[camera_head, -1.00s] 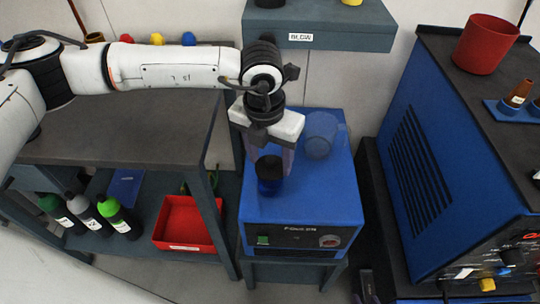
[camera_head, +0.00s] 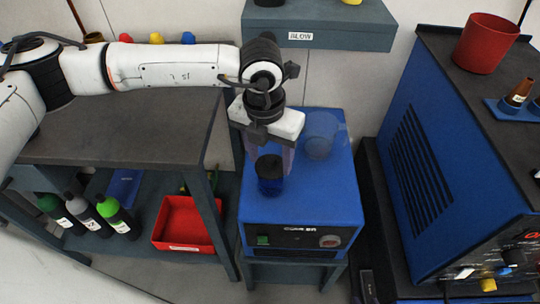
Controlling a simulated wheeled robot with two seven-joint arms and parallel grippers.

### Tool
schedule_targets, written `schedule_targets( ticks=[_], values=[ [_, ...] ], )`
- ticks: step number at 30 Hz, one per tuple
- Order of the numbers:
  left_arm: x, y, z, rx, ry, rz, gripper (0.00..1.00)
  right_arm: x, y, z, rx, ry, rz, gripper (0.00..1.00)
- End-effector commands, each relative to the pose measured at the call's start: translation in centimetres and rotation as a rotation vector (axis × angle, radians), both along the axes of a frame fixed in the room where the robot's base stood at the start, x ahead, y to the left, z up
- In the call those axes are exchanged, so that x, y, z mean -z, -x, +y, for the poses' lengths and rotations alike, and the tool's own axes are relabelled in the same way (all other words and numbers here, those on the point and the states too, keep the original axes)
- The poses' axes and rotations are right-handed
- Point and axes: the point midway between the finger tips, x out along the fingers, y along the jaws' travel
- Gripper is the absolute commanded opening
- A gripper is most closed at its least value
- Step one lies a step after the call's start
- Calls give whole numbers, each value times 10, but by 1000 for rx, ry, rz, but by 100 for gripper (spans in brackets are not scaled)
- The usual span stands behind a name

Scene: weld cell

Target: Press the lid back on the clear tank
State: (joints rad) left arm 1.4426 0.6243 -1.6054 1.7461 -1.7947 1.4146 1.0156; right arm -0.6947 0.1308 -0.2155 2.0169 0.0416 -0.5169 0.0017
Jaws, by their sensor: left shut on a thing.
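The clear tank (camera_head: 320,136) stands on top of the blue cooler box (camera_head: 305,200), toward its back. My left gripper (camera_head: 271,160) points down over the left part of the box, to the left of the tank. It is shut on a dark blue lid-like piece with a black top (camera_head: 270,178). I cannot tell whether this piece touches the box top. My right gripper does not show.
A grey bench (camera_head: 120,135) stands at the left, with bottles (camera_head: 100,212) and a red bin (camera_head: 183,222) below. A large blue machine (camera_head: 430,160) with a red cup (camera_head: 486,44) stands at the right. A labelled shelf (camera_head: 320,25) hangs behind.

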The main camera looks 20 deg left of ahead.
Motion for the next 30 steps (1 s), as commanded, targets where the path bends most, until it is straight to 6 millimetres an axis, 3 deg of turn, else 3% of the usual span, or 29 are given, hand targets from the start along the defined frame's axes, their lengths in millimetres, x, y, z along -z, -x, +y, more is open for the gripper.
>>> schedule_targets(
  ticks=[30],
  values=[
    [0,0,0,0,0,0,32,4,-3,0,0,1,-6,26]
  ],
)
